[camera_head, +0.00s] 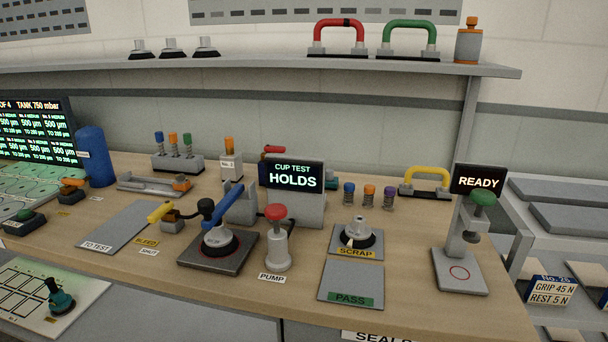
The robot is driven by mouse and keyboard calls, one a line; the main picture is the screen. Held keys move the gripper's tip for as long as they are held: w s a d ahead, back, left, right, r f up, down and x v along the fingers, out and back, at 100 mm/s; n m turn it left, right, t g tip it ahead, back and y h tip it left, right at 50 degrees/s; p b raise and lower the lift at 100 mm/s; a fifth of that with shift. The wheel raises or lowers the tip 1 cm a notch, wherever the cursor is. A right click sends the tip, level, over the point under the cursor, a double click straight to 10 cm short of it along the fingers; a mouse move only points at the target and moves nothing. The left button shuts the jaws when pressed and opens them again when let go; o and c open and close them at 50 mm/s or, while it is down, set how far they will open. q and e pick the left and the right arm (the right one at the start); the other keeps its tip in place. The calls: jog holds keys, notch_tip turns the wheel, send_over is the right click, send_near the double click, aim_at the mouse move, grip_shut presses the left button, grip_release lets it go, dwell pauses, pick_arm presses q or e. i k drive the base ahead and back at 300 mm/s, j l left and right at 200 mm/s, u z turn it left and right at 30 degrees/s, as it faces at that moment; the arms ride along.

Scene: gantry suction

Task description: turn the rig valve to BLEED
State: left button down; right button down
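The rig valve (172,222) stands on the bench left of the cup test rig. Its yellow handle (160,211) points to the left and slightly toward the front. A yellow BLEED label (147,241) and a white SHUT label (149,252) lie just in front of it. I cannot tell which label the handle is set to. The rig's display (295,177) reads "CUP TEST HOLDS". A suction cup (219,238) sits on the rig's dark plate (205,264), below a blue lever (224,205). Neither of my grippers is in view.
A red-knobbed pump (277,240) stands right of the rig. A grey TO TEST mat (124,225) lies left of the valve. Another orange-handled valve (72,187) and a blue tank (95,157) are farther left. A cup sits on the SCRAP pad (343,230); the PASS pad (352,279) is empty.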

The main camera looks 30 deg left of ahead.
aim_at(156, 215)
jog(key=u, duration=1.7)
